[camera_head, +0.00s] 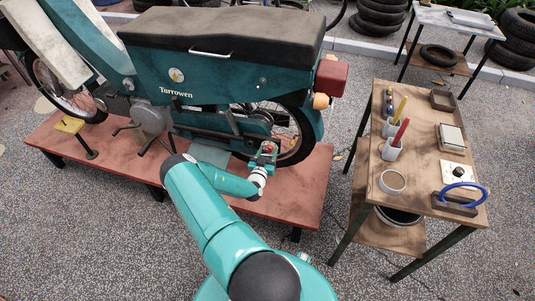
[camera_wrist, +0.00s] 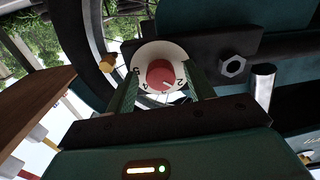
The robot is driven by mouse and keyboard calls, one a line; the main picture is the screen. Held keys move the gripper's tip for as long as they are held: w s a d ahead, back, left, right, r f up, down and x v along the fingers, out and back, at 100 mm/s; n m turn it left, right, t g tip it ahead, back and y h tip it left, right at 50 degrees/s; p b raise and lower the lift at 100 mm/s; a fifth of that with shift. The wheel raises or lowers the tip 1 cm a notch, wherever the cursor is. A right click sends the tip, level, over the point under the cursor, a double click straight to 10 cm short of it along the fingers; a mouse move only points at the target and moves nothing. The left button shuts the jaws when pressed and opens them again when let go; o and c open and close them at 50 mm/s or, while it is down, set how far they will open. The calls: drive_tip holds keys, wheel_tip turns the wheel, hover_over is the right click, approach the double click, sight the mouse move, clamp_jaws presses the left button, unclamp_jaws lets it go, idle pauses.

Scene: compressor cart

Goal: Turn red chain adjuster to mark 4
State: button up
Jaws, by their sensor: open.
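The red chain adjuster (camera_wrist: 160,74) is a round red knob on a white numbered dial (camera_wrist: 148,52), seen almost face-on in the wrist view. A pale line on the knob points to the lower right, toward the side of the 2; the 4 is at the lower left. I cannot read its exact setting. My gripper (camera_wrist: 161,78) is open, with one finger on each side of the knob; contact cannot be told. In the head view my gripper (camera_head: 266,156) is at the motorbike's rear wheel, and the knob shows only as a small red spot.
The teal motorbike (camera_head: 215,75) stands on a low red platform (camera_head: 305,190). A hex nut (camera_wrist: 233,66) and a metal cylinder (camera_wrist: 263,82) are right of the dial. A wooden bench (camera_head: 415,170) with cups and tools stands to the right, with a gap between.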

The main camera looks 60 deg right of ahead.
drive_tip(key=c, duration=1)
drive_tip(key=shift+o, duration=0.2)
drive_tip(key=shift+m, duration=0.3)
drive_tip(key=m, duration=0.4)
drive_tip(key=shift+m, duration=0.3)
drive_tip(key=m, duration=0.4)
drive_tip(key=shift+w, duration=0.15)
drive_tip(key=m, duration=0.6)
drive_tip(key=shift+r, duration=0.1)
drive_tip(key=m, duration=0.4)
drive_tip(key=shift+w+a+r+m, duration=0.1)
drive_tip(key=shift+w+m, duration=0.05)
drive_tip(key=shift+m, duration=0.15)
